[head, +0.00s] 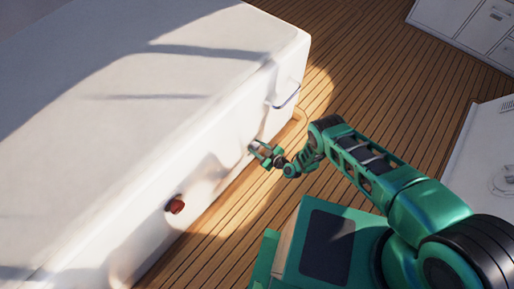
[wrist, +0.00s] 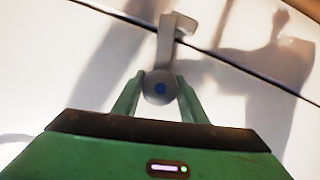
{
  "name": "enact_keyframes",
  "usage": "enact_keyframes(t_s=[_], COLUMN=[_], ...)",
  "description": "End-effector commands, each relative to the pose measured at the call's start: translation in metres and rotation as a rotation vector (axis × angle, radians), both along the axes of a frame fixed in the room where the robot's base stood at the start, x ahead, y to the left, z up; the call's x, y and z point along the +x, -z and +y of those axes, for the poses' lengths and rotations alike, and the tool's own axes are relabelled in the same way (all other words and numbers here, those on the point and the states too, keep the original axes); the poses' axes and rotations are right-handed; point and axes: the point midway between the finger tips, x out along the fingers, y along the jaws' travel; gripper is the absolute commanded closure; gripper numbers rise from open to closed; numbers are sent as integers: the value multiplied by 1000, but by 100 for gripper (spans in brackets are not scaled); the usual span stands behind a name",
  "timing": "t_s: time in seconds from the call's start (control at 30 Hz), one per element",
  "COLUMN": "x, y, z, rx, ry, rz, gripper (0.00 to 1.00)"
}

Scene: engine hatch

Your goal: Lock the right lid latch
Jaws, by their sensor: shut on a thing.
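My gripper (wrist: 158,86) is shut on the latch's round end, one green finger on each side. In the head view my gripper (head: 261,149) is at the side of the white hatch box (head: 225,125). The latch is too small there to make out clearly. Whether it is locked I cannot tell.
A red knob (head: 175,204) sits on the box side, lower left of my gripper. A metal handle (head: 287,97) is near the box's far corner. Wooden deck (head: 335,80) lies open beside the box. White cabinets (head: 470,35) stand at the upper right.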

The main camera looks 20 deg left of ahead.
Motion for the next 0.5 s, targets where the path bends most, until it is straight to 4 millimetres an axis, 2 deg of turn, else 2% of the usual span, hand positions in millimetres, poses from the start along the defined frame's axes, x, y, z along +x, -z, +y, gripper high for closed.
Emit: enact_keyframes(t_s=[0.2, 0.5], x=[0, 1], y=[1, 1], z=[0, -1], rx=[52, 91], ry=[-2, 0], rz=[126, 224], gripper=[84, 83])
